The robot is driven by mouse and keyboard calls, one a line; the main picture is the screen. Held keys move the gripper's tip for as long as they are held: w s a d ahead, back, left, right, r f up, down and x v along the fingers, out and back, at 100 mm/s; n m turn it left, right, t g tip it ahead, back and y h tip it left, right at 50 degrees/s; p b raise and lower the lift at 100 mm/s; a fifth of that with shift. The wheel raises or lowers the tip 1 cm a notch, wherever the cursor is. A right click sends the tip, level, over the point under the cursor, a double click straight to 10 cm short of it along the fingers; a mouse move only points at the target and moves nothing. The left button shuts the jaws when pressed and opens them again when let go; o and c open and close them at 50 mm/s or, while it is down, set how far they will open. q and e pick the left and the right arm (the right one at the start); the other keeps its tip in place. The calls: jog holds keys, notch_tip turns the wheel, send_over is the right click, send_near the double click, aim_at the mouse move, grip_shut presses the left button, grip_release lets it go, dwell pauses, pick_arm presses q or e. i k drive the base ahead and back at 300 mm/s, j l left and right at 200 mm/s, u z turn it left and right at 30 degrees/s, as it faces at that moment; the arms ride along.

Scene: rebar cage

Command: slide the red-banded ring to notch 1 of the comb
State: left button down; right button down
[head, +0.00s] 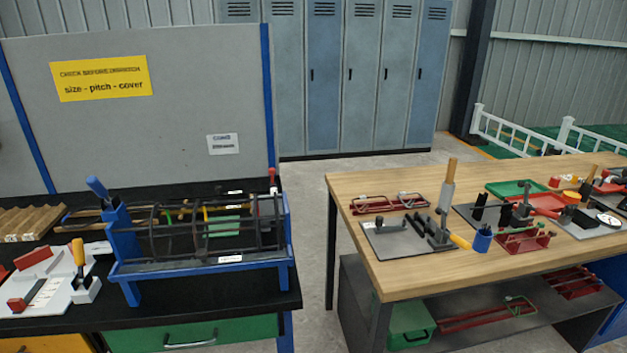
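A rebar cage of dark bars and several dark ring hoops (154,226) lies lengthwise in a blue stand (205,266) on the left black bench. A yellow mark (206,213) shows among the bars, and a small red piece (272,181) shows behind the cage's right end. I cannot tell which ring has the red band, and I cannot make out the comb or its notches at this distance. Neither of my grippers is in view.
A white board with red blocks (40,292) and a yellow-handled tool (78,258) sit left of the stand. A grey panel (170,130) stands behind. A floor gap separates the wooden table (405,268), crowded with tools and red frames.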

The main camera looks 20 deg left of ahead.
aim_at(256, 202)
jog(key=u, duration=1.25)
